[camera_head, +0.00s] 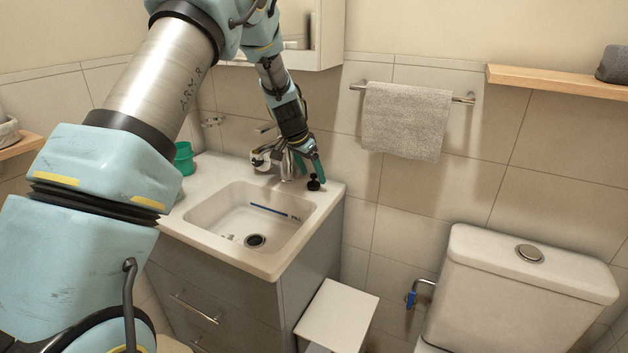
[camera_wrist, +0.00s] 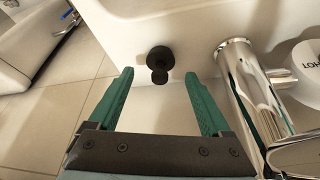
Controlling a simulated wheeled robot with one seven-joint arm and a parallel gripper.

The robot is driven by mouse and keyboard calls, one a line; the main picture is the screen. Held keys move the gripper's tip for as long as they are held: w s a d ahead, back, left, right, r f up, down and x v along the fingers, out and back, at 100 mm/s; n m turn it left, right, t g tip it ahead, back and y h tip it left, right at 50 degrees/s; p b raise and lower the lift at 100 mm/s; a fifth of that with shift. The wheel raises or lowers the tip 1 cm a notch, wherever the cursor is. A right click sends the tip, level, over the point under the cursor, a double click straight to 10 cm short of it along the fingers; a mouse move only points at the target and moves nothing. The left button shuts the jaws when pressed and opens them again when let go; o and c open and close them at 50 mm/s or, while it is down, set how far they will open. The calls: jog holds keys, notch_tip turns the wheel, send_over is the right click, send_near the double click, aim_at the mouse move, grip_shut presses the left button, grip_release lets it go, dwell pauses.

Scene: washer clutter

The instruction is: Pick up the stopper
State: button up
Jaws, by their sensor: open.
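The stopper (camera_head: 314,184) is a small black piece standing on the back right corner of the sink counter. In the wrist view the stopper (camera_wrist: 160,62) shows as a dark round shape with a knob, just beyond the fingertips and between their lines. My gripper (camera_head: 310,168) has green fingers and is just above the stopper in the head view. In the wrist view my gripper (camera_wrist: 158,76) is open, with nothing between its fingers. I cannot tell whether a fingertip touches the stopper.
The chrome faucet (camera_wrist: 250,90) stands close beside the right finger in the wrist view. The sink basin (camera_head: 250,218) lies in front, with a toothbrush-like blue item (camera_head: 268,211) in it. A green cup (camera_head: 184,158) stands at the left. The toilet (camera_head: 520,290) is at the right.

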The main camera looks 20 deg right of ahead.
aim_at(314, 181)
jog(key=shift+p+x, duration=0.3)
jog(key=shift+x, duration=1.1)
grip_shut()
